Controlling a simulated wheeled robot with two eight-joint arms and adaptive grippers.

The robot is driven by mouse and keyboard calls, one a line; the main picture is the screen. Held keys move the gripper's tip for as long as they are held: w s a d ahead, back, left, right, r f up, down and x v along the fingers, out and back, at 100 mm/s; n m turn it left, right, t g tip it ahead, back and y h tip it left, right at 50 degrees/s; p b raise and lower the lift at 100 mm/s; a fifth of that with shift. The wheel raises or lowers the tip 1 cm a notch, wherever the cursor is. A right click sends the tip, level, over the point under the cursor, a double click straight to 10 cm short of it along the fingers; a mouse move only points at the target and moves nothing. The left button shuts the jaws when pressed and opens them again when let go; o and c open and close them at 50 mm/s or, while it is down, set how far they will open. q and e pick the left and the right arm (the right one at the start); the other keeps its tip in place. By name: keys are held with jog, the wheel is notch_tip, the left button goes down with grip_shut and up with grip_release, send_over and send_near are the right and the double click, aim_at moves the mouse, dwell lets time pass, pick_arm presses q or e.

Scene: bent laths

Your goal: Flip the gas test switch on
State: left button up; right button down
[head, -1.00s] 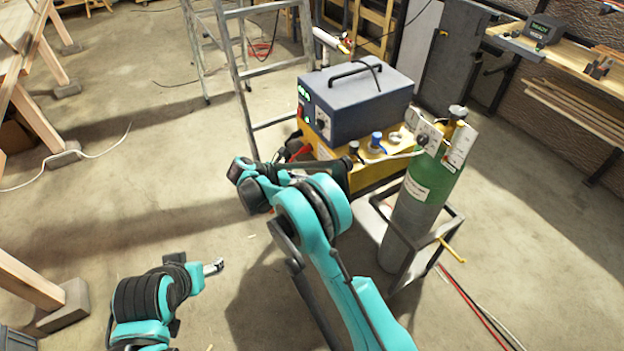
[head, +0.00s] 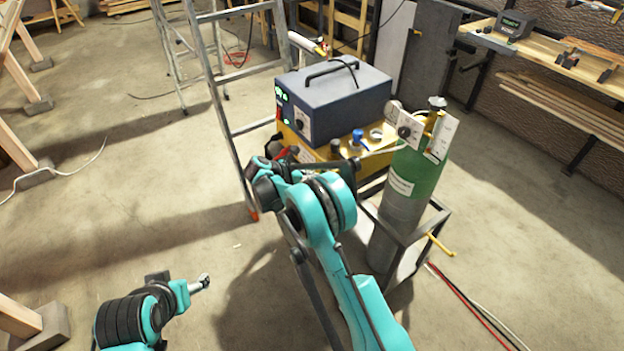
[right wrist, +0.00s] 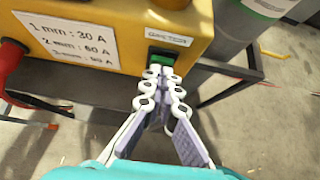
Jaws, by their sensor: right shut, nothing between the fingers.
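The gas test switch (right wrist: 161,57) is a small green rocker in a dark frame on the yellow machine's front, under a white label (right wrist: 169,40), in the right wrist view. My right gripper (right wrist: 161,73) is shut and empty, its tips just in front of the switch's lower edge; I cannot tell whether they touch it. In the head view the yellow machine (head: 376,165) stands under a dark blue power unit (head: 335,104), and my right arm hides the switch and right fingers. My left gripper (head: 203,283) is over bare floor at lower left, its opening too small to judge.
A green gas cylinder (head: 419,175) stands in a dark metal frame right of the machine. A red plug with cable (right wrist: 10,56) sits at the machine's left. A stepladder (head: 235,110) stands behind to the left. Floor to the left is mostly clear.

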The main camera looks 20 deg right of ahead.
jog(key=shift+w+d+r, duration=0.15)
jog(key=shift+d+r, duration=0.05)
jog(key=shift+d, duration=0.15)
pick_arm(q)
jog(key=shift+r, duration=0.1)
pick_arm(e)
jog(key=shift+r, duration=0.15)
pick_arm(q)
jog(key=shift+r+p, duration=0.25)
jog(key=shift+p, duration=0.1)
pick_arm(e)
jog(key=shift+r, duration=0.65)
pick_arm(q)
jog(key=shift+a, duration=0.15)
